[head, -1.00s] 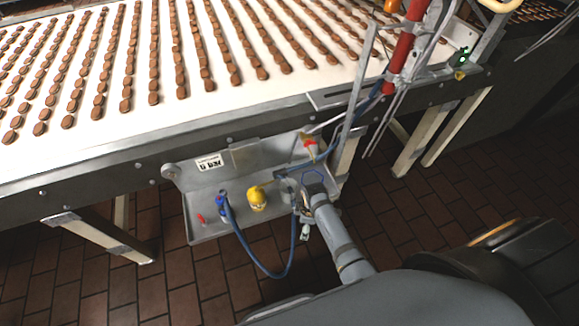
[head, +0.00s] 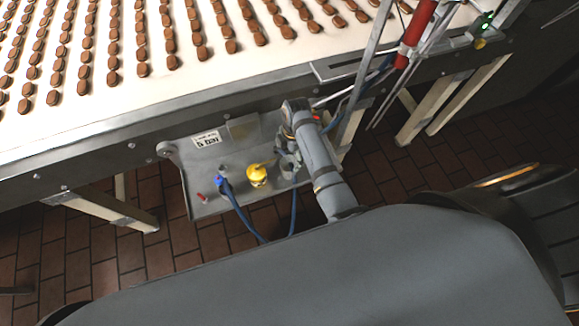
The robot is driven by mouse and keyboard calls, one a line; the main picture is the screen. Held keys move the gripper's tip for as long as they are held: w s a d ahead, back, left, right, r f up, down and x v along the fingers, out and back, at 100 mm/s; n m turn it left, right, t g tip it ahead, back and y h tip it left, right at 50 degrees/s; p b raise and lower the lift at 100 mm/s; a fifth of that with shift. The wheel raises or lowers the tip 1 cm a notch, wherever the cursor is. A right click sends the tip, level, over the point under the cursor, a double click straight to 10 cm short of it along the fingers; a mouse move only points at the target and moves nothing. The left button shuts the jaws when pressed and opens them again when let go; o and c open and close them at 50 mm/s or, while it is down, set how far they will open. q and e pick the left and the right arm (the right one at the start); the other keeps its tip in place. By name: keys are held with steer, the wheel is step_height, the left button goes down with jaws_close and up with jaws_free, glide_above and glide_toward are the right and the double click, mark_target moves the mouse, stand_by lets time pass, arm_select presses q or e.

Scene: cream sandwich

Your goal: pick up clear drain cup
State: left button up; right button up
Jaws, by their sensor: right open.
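My right arm (head: 322,165) reaches over a grey metal shelf (head: 205,208) under the conveyor. My right gripper (head: 286,157) is small in the head view, beside and right of a yellow-topped fitting (head: 257,175). The gripper is open, pointing down close to the shelf's fittings. I cannot clearly make out the clear drain cup; a small greyish shape by the fingers could be the cup or part of the gripper. Whether the fingers touch anything cannot be told. My left gripper is out of view.
A blue fitting (head: 221,183) with a blue hose stands left of the yellow one, near a small red handle (head: 202,197). The conveyor (head: 190,85) carries rows of brown cookies above. Slanted metal rods and a red cylinder (head: 417,25) stand right of my arm.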

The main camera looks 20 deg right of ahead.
mark_target(290, 163)
steer(key=shift+w+f, duration=0.1)
steer(key=shift+f, duration=0.55)
steer(key=f, duration=0.2)
steer(key=s+f, duration=0.1)
steer(key=f, duration=0.1)
steer(key=shift+d+f, duration=0.1)
steer(key=shift+f, duration=0.05)
steer(key=shift+w+f, duration=0.1)
steer(key=shift+f, duration=0.35)
steer(key=shift+c, duration=0.3)
steer(key=c, duration=1.2)
